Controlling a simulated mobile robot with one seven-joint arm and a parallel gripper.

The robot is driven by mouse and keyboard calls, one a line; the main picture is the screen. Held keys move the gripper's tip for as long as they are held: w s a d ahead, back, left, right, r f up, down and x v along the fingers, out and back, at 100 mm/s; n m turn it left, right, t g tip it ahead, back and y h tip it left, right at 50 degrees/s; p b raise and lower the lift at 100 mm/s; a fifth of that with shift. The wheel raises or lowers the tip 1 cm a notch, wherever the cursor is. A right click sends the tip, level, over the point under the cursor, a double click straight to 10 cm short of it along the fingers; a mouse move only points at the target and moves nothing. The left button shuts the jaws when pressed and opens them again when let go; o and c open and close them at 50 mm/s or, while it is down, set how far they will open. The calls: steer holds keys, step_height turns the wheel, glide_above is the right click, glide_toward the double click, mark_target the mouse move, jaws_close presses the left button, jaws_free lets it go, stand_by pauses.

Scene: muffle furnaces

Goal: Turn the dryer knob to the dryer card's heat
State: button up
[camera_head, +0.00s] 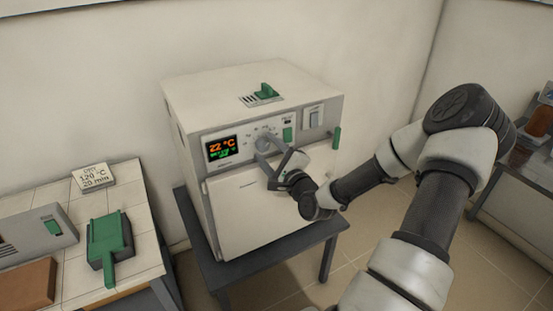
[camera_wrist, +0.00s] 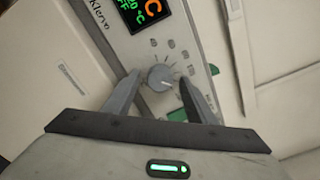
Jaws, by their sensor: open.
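The dryer (camera_head: 250,215) is a white box on a dark stand, with a dark display (camera_head: 222,147) reading 22 °C in orange above small green text. Its round grey knob (camera_wrist: 161,78) has a light pointer line and marks around it. My gripper (camera_head: 268,149) is at the front panel, open, with one finger on each side of the knob in the wrist view (camera_wrist: 161,82). Gaps show between the fingers and the knob; contact is not seen. The dryer card (camera_head: 93,177) lies on the left counter and reads DRY, 120 °C, 20 min.
A green switch (camera_head: 287,134), a white rocker (camera_head: 313,117) and a green door handle (camera_head: 337,138) sit right of the knob. A green vent lever (camera_head: 266,91) is on top. The left counter holds a green-handled object (camera_head: 108,242) and a brown block (camera_head: 27,286).

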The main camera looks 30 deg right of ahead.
steer(key=s+p, duration=0.3)
steer(key=s, duration=1.4)
steer(key=shift+d+p, duration=0.3)
